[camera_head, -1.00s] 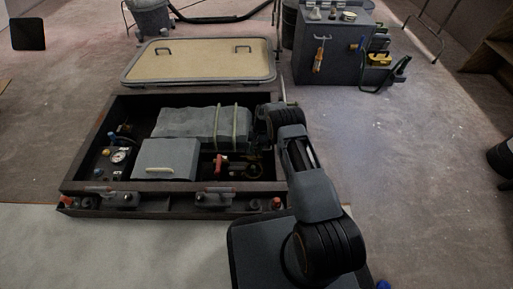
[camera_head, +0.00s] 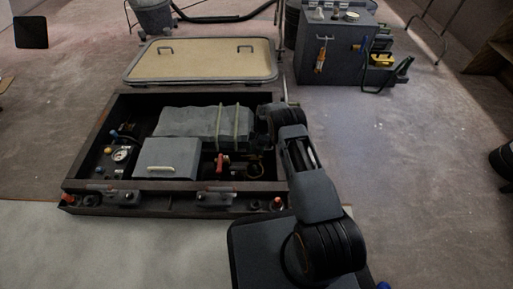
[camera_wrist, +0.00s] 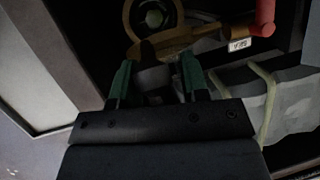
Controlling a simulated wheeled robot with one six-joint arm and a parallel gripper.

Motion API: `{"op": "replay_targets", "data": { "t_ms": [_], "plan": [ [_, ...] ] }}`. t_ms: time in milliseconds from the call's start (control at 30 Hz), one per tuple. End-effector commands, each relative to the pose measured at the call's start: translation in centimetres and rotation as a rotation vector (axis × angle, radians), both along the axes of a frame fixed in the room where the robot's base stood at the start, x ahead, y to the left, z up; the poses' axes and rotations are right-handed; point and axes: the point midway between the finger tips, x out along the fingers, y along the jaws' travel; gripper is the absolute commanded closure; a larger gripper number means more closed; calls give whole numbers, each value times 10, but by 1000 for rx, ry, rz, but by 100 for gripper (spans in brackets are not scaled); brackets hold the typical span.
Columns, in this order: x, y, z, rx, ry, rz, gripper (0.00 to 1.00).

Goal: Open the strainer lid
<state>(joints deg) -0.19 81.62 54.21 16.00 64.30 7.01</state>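A brass ring-shaped fitting (camera_wrist: 172,46) with a pale round centre sits at the top of the wrist view, which looks like the strainer; I cannot tell its lid apart clearly. In the head view a small brass ring (camera_head: 256,170) shows at the right end of the open bilge box, partly behind my arm. My gripper (camera_wrist: 158,72) has its two green fingers apart, just short of the brass fitting. A dark rounded piece (camera_wrist: 152,76) shows between the fingers, with no clear contact. The fingertips are hidden in the head view.
A red valve handle (camera_wrist: 265,14) and a white label (camera_wrist: 238,45) lie right of the brass fitting. A beige hatch panel (camera_head: 200,62) lies behind.

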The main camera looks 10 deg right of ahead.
Motion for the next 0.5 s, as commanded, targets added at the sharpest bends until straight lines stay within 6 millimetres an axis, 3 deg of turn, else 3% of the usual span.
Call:
{"op": "replay_targets", "data": {
  "t_ms": [300,500],
  "plan": [
    [1,-2,3,0,1,-2,59],
    [9,-8,29,-1,-1,-1,59]
  ]
}}
